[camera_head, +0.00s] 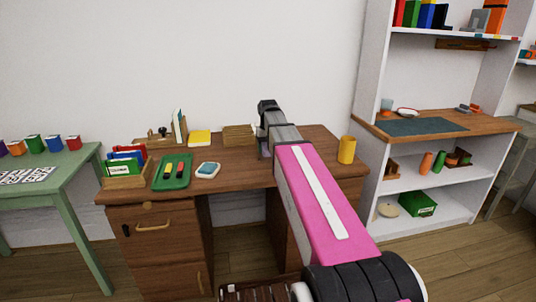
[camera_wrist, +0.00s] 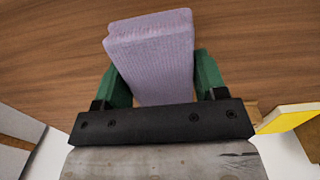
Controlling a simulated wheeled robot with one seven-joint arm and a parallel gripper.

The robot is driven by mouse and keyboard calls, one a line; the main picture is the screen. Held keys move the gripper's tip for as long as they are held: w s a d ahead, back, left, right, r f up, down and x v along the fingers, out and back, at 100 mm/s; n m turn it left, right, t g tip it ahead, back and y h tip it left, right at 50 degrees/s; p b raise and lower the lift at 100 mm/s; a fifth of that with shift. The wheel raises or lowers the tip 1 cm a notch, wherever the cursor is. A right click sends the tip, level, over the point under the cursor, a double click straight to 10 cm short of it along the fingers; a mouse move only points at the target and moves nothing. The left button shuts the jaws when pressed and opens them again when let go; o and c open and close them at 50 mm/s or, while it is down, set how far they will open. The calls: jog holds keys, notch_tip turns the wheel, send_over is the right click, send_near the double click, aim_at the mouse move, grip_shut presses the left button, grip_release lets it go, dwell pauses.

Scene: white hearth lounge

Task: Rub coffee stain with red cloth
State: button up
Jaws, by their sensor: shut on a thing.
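My gripper (camera_wrist: 158,72) has two green fingers, shut on the sides of a pale purple, fine-textured block (camera_wrist: 150,42) in the wrist view. The block is over brown wood grain; I cannot tell whether it touches the wood. In the head view my arm reaches over the brown desk (camera_head: 225,160), and its own links hide the fingers and the block. I see no red cloth and no coffee stain in either view; part of the desk top is hidden behind my arm.
On the desk are a green tray (camera_head: 162,183) with markers, a white-and-blue item (camera_head: 207,170), a yellow book (camera_head: 199,142), a file holder (camera_head: 124,183) and a yellow cup (camera_head: 346,150). A white shelf (camera_head: 372,70) stands right, a green table (camera_head: 70,170) left.

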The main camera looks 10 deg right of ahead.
jog(key=shift+r, duration=1.8)
